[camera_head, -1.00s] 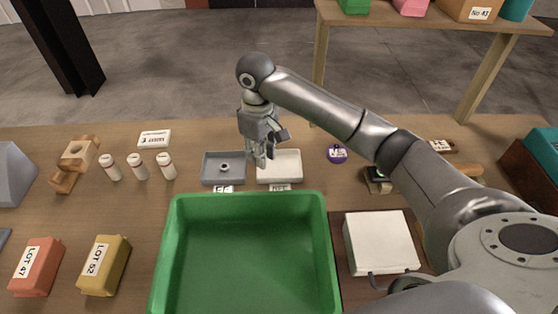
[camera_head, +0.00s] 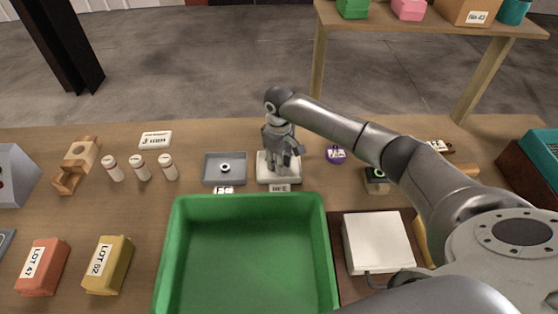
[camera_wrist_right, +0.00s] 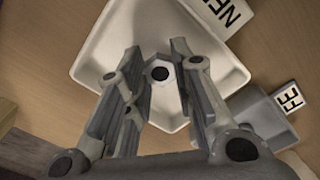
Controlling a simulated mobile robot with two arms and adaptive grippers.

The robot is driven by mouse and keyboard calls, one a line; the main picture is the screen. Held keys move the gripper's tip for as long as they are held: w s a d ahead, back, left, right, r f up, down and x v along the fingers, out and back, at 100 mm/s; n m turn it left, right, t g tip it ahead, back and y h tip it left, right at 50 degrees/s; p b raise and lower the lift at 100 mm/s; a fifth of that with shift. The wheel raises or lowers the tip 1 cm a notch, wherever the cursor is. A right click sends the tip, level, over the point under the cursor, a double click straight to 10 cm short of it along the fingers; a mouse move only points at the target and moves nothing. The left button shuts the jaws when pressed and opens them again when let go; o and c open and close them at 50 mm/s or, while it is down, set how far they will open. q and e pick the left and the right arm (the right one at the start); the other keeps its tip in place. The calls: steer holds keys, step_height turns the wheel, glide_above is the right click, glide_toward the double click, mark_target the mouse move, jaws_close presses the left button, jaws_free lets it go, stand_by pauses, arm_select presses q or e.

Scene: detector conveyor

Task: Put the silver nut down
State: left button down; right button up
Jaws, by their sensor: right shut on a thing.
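My right gripper (camera_head: 284,166) is low over the white tray (camera_head: 265,178), fingers pointing down. In the right wrist view the fingers (camera_wrist_right: 158,82) are on either side of the silver nut (camera_wrist_right: 159,70), a small piece with a dark hole, and are shut on it. The white tray (camera_wrist_right: 112,52) lies below and around the nut. Whether the nut touches the tray floor I cannot tell. In the head view the gripper hides the nut. My left gripper is not in view.
A grey tray (camera_head: 209,170) with a small ring-shaped piece (camera_head: 225,168) sits left of the white tray. A large green bin (camera_head: 180,240) stands in front. White bottles (camera_head: 141,168) stand left.

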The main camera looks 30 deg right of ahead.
steer(key=o, duration=1)
steer(key=shift+f, duration=0.1)
steer(key=shift+c, duration=0.2)
step_height(320, 180, up, 12)
steer(key=b, duration=0.1)
steer(key=shift+r, duration=0.2)
steer(key=shift+s+f, duration=0.1)
steer(key=shift+f, duration=0.05)
